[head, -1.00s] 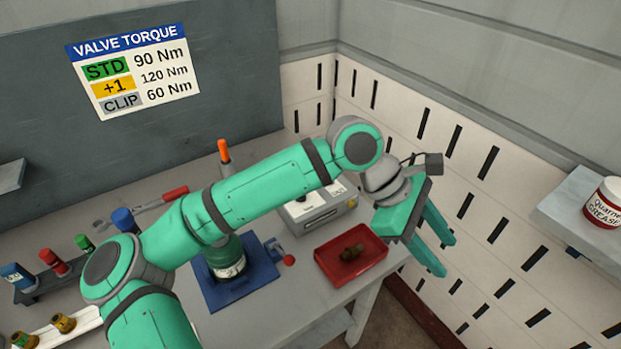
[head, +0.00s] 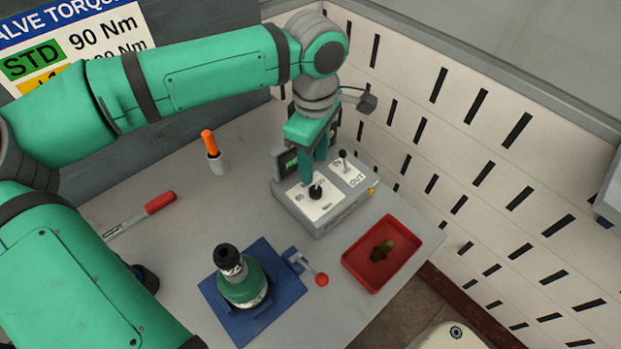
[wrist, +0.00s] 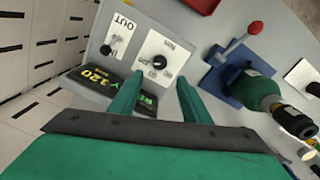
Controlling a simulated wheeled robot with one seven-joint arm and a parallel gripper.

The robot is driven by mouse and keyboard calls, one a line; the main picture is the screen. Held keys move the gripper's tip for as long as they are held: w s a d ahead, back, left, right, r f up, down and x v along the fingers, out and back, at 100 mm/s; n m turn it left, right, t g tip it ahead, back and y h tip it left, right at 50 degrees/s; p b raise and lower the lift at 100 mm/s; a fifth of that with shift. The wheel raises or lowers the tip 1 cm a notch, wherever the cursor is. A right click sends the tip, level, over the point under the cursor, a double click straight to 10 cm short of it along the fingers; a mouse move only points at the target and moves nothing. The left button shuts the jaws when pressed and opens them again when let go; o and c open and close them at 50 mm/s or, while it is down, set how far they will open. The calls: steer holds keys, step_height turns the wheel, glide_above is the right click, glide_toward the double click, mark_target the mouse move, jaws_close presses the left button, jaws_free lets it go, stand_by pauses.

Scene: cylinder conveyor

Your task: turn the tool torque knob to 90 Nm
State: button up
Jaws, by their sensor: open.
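The torque knob (head: 316,191) is a small black knob on a white plate marked "Nm" on the grey tool box (head: 318,221). It also shows in the wrist view (wrist: 158,62), where its dial numbers are too small to read surely. The box's dark display (wrist: 97,80) shows a yellow "120", partly hidden by a finger. My gripper (head: 314,172) points down just above and behind the knob. In the wrist view my gripper (wrist: 156,84) has its fingers apart, with the knob beyond the gap between the tips. Nothing is held.
A toggle switch (head: 343,156) marked "OUT" sits beside the knob plate. A red tray (head: 421,232) with a brass part stands to the right. The slotted wall (head: 470,130) is close behind.

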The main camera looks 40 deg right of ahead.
mark_target(315, 190)
steer(key=f, duration=0.9)
steer(key=shift+d+f, duration=0.15)
steer(key=shift+d, duration=0.05)
steer(key=c, duration=1)
